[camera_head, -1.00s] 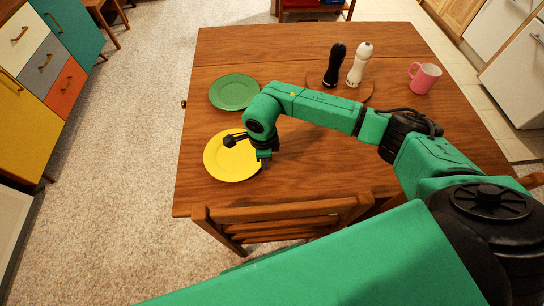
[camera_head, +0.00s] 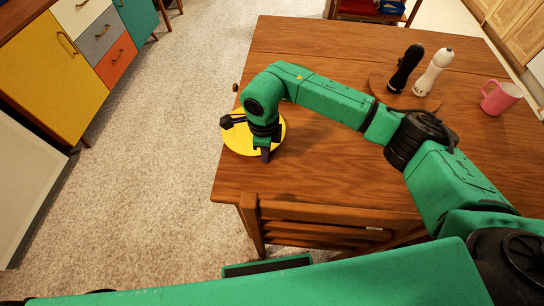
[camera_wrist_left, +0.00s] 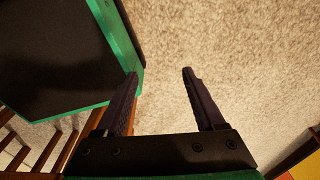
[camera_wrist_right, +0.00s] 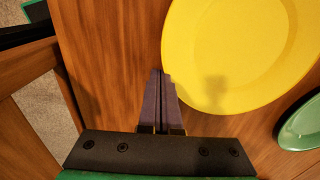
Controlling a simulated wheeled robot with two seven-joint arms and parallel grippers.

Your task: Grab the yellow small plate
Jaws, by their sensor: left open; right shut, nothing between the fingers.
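The yellow small plate (camera_head: 238,139) lies flat near the left edge of the wooden table, partly hidden by my right wrist in the head view. My right gripper (camera_head: 265,156) points down at the plate's near right side. In the right wrist view the yellow plate (camera_wrist_right: 240,50) fills the upper right, and the right fingers (camera_wrist_right: 159,72) are shut and empty, their tips just beside the rim. I cannot tell their height above the table. My left gripper (camera_wrist_left: 160,74) is open and empty above the carpet in the left wrist view.
A green plate (camera_wrist_right: 302,128) is close to the yellow one; my arm hides it in the head view. A wooden chair (camera_head: 320,225) stands at the near table edge. Pepper and salt mills (camera_head: 433,72) and a pink mug (camera_head: 500,97) are at the far right.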

